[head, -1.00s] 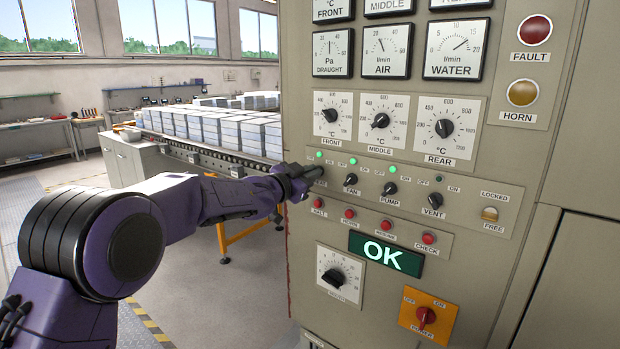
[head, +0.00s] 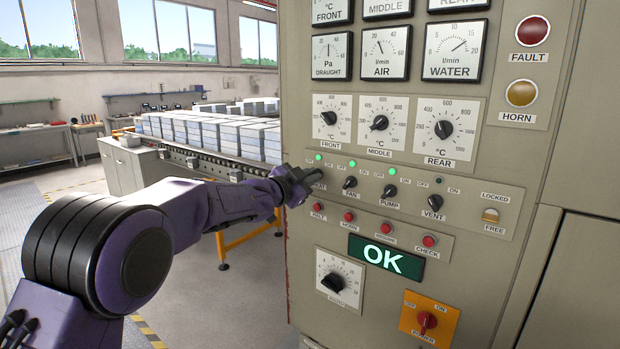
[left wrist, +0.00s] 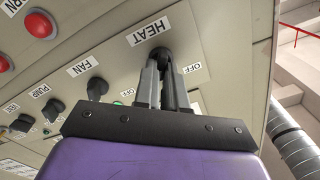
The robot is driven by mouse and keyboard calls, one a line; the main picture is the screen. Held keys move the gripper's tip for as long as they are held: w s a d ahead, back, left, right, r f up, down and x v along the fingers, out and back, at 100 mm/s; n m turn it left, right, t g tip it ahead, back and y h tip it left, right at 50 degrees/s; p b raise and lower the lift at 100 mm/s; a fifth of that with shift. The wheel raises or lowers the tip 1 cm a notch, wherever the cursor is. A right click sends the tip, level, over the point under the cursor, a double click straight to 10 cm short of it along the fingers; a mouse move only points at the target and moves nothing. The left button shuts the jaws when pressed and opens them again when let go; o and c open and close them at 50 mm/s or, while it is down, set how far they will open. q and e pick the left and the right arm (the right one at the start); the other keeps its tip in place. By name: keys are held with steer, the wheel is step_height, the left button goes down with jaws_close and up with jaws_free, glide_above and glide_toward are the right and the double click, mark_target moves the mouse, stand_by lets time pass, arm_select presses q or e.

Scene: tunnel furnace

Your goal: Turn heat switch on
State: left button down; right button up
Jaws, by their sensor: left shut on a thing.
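The heat switch (left wrist: 160,53) is a dark round knob under the HEAT label in the left wrist view. My left gripper (left wrist: 165,82) is shut on it, with a finger on each side of the knob. In the head view the same gripper (head: 314,175) reaches the left end of the switch row and hides most of the heat switch. The small lamp (head: 318,158) above that switch is lit green. The knob's exact pointing direction is hidden by the fingers. My right gripper is in neither view.
The fan switch (head: 350,183), pump switch (head: 390,191) and vent switch (head: 434,201) stand to the right on the same panel. A red button (head: 317,207) sits just below my gripper. A conveyor with stacked blocks (head: 215,130) runs behind my arm.

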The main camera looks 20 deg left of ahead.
arm_select(q)
steer(key=c, duration=1.2)
jaws_free()
steer(key=b+v, duration=0.3)
steer(key=v, duration=0.7)
steer(key=shift+s+b, duration=0.3)
steer(key=shift+b, duration=0.05)
steer(key=shift+a, duration=0.15)
